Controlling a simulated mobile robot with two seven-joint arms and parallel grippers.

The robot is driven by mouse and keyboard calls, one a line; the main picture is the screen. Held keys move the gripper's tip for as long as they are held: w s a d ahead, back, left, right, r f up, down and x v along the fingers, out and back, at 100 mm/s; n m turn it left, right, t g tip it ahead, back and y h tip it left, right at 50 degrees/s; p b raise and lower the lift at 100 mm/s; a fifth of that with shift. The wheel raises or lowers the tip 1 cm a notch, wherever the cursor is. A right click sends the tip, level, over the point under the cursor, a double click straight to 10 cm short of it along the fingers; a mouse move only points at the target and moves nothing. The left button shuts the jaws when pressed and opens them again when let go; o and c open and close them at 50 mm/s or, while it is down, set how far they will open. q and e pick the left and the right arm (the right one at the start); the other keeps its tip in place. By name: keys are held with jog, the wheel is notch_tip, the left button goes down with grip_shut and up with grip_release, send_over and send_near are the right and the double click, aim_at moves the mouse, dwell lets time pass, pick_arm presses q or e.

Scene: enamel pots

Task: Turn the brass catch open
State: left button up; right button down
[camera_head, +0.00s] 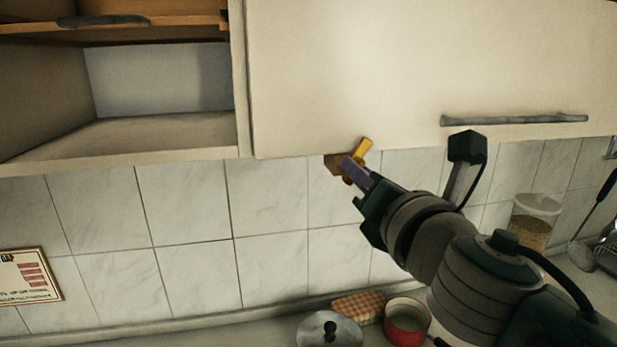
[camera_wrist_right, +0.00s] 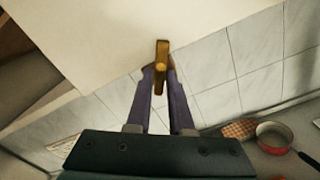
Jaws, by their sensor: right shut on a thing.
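The brass catch (camera_head: 363,148) sits at the lower edge of the closed cream cabinet door (camera_head: 340,70), with a small wooden block (camera_head: 333,164) behind it. In the head view its bar is tilted up to the right and overlaps the door's lower edge. My right gripper (camera_head: 350,168) reaches it from below right. In the right wrist view, the two purple fingers (camera_wrist_right: 161,80) are shut on the brass catch (camera_wrist_right: 162,60), one on each side. Its bar points up over the door there. My left gripper is not in view.
A grey bar handle (camera_head: 515,119) is on the door, right of my arm. An open cabinet (camera_head: 160,130) is at the left. On the counter below are a pot lid (camera_head: 329,332), a checked cloth (camera_head: 358,306), a red pot (camera_head: 406,318) and a jar (camera_head: 533,220).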

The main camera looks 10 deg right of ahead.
jog(key=m+b, duration=0.2)
jog(key=m, duration=0.9)
jog(key=shift+f+b, duration=0.1)
jog(key=shift+b, duration=0.25)
jog(key=shift+m, duration=0.4)
jog(key=c, duration=0.9)
grip_release()
jog(key=s+b, duration=0.1)
jog(key=s, duration=0.5)
jog(key=s+b, duration=0.1)
jog(key=s, duration=0.3)
jog(key=shift+d+b, duration=0.25)
jog(key=shift+b, duration=0.05)
